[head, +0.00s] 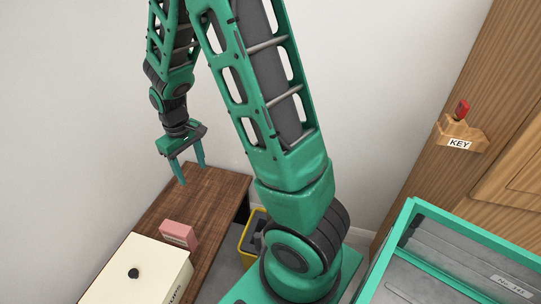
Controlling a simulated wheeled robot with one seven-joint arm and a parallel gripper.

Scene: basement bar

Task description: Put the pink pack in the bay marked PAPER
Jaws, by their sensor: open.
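The pink pack (179,234) stands on the brown wooden table (205,191), at the far edge of a cream box (150,262). I cannot tell whether the pack touches the box or is on it. My gripper (192,174) is open and empty, pointing down above the back part of the table. It is apart from the pack, which is lower and nearer in the picture. No bay with a readable PAPER mark shows in this view.
The cream box has a black knob on top and a partly cut-off label on its side. A yellow-rimmed bin (247,238) is partly hidden behind my arm. A wooden holder marked KEY (461,137), with a red item, is on the wooden door (430,110).

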